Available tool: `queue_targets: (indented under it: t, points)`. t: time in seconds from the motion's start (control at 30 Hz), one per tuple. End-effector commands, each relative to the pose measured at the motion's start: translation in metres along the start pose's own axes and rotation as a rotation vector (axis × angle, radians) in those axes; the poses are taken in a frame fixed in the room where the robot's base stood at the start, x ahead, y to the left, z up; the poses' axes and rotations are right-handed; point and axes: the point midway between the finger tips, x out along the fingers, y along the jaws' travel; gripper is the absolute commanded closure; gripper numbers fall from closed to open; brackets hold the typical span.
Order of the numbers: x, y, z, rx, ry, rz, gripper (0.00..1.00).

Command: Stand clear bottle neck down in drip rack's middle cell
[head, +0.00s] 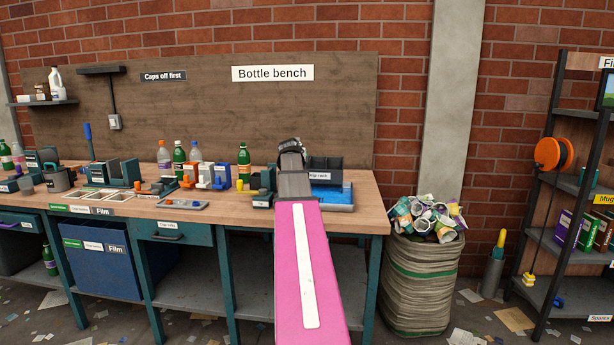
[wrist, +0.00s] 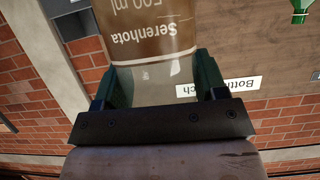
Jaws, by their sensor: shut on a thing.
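My gripper (wrist: 158,84) is shut on a clear bottle (wrist: 150,22) with a brown label reading "Serenhota 500 ml". One dark green finger lies on each side of it. In the head view my gripper (head: 291,147) is at the back of the bench, just left of the drip rack (head: 327,163). The bottle is hidden there behind my gripper and arm. The rack is dark with a blue base; its left part and label are partly covered, and its cells cannot be made out.
Green bottles (head: 243,160) and other bottles stand along the back of the bench (head: 365,205). Coloured clamps or holders (head: 204,175) and a grey tray (head: 182,204) lie left of my arm. A full sack (head: 425,270) stands right of the bench.

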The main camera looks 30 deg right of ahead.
Motion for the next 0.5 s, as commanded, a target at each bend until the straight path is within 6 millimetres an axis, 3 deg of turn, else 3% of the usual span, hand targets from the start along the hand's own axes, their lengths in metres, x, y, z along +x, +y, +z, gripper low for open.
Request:
queue_targets:
  t: [0.2,0.5]
  points:
    - [0.029,0.029,0.011,0.001,0.0,0.001,0.75]
    - [0.039,0.036,0.023,-0.001,-0.001,-0.001,0.75]
